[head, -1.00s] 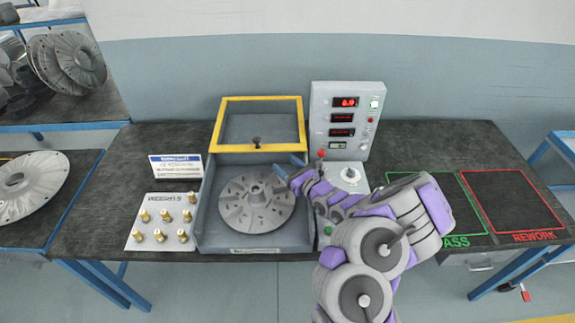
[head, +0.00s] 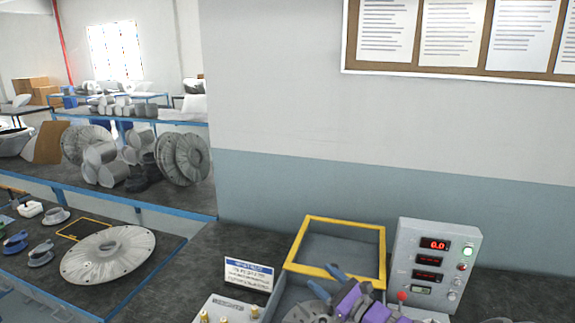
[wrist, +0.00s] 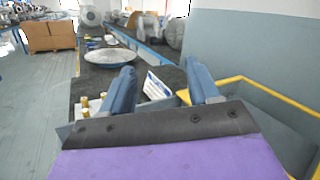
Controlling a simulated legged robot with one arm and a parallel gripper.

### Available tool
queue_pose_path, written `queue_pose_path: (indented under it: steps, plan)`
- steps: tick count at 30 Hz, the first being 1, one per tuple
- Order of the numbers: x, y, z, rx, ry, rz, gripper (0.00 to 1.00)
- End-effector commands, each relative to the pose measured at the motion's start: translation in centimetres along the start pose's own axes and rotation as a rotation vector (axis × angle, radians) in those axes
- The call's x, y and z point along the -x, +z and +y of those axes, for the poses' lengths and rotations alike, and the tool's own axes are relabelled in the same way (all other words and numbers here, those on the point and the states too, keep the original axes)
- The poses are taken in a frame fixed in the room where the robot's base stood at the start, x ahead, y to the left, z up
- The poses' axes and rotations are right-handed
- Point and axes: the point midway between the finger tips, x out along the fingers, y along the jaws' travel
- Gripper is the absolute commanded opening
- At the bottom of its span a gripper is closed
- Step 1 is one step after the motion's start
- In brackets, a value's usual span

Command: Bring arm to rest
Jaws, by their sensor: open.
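My gripper (head: 327,281) shows at the bottom of the head view, in front of the yellow-framed lid of the grey machine. Its two blue fingers are apart in the wrist view (wrist: 160,88), with nothing between them but the background and a white sign. My purple and grey arm is cut off by the lower edge of the head view. The machine's lid (head: 383,250) stands raised. A grey disc (head: 305,312) sits in the machine below it, partly hidden by my gripper and the frame edge.
A control box (head: 436,250) with red displays stands right of the lid. A white sign (head: 249,274) and brass fittings (head: 228,312) are at the left. A side table (head: 150,285) holds a large disc (head: 108,254). The wall rises behind.

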Motion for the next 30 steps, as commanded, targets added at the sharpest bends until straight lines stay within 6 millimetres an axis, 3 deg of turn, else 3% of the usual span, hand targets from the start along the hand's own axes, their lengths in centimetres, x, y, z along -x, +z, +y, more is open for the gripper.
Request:
queue_pose_path:
  steps: [1, 6, 12, 18, 21, 25, 30]
  plan:
    - [-1.2, 3.0, 2.1, 0.056, 0.083, -0.039, 0.61]
    - [-2.5, 10.9, 10.1, 0.244, 0.368, -0.138, 0.61]
    - [-0.2, 16.6, 19.1, 0.475, 0.695, -0.204, 0.61]
    - [5.0, 18.9, 26.4, 0.698, 1.015, -0.216, 0.61]
    - [8.2, 18.9, 28.8, 0.810, 1.169, -0.193, 0.61]
    - [12.9, 18.2, 30.7, 0.945, 1.363, -0.140, 0.61]
    - [19.4, 17.1, 31.0, 1.106, 1.601, -0.021, 0.61]
